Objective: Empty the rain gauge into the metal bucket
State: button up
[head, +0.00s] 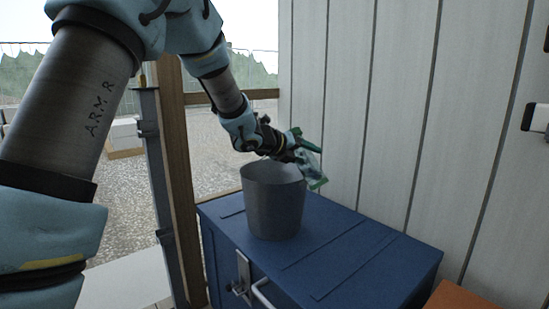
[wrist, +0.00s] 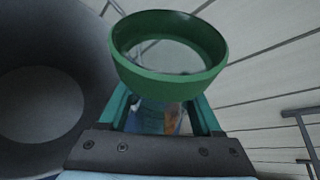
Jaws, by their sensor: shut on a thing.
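The rain gauge (head: 309,166) is a clear vessel with a wide green rim, which fills the upper middle of the wrist view (wrist: 165,84). My gripper (wrist: 160,118) is shut on the gauge just below this rim. The rim's open mouth shows in the wrist view; I cannot tell the exact tilt or whether water is inside. The grey metal bucket (head: 272,205) stands upright on a blue chest. In the head view, my gripper and the gauge are at the bucket's upper right. In the wrist view the bucket's open inside (wrist: 45,55) is to the left, and its floor looks bare.
The blue chest (head: 345,255) has a flat lid, clear right of the bucket, and a latch (head: 241,278) in front. A pale panelled wall (head: 400,110) rises close behind. A wooden post (head: 181,185) stands left. An orange surface (head: 460,298) is at lower right.

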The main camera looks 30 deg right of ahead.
jog(key=n+g+p, duration=0.1)
jog(key=p, duration=0.3)
jog(key=shift+s+n+h+p, duration=0.1)
jog(key=shift+n+h+p, duration=0.2)
jog(key=shift+n, duration=0.1)
jog(key=r+n+g+p, duration=0.1)
jog(key=p, duration=0.4)
jog(key=shift+s+d+r+h, duration=0.1)
jog(key=shift+s+r+h, duration=0.1)
jog(key=shift+h, duration=0.1)
jog(key=shift+f+n+g+p, duration=0.35)
jog(key=shift+n+p, duration=0.25)
jog(key=shift+p, duration=0.45)
jog(key=shift+w+f+n+g+h+p, duration=0.3)
jog(key=shift+w+n+h+p, duration=0.25)
jog(key=shift+p, duration=0.6)
jog(key=shift+w+a+p, duration=0.2)
jog(key=shift+a+p, duration=0.05)
jog(key=shift+p, duration=0.05)
jog(key=shift+w+f+n+g+h+b, duration=0.1)
jog(key=shift+f+n+g+h+b, duration=0.2)
jog(key=shift+n, duration=0.35)
jog(key=shift+s+d, duration=0.15)
jog(key=shift+s, duration=0.05)
jog(key=shift+w+f+n+g+h+b, duration=0.25)
jog(key=shift+n+h+b, duration=0.1)
jog(key=shift+n+b, duration=0.4)
jog(key=shift+r, duration=0.2)
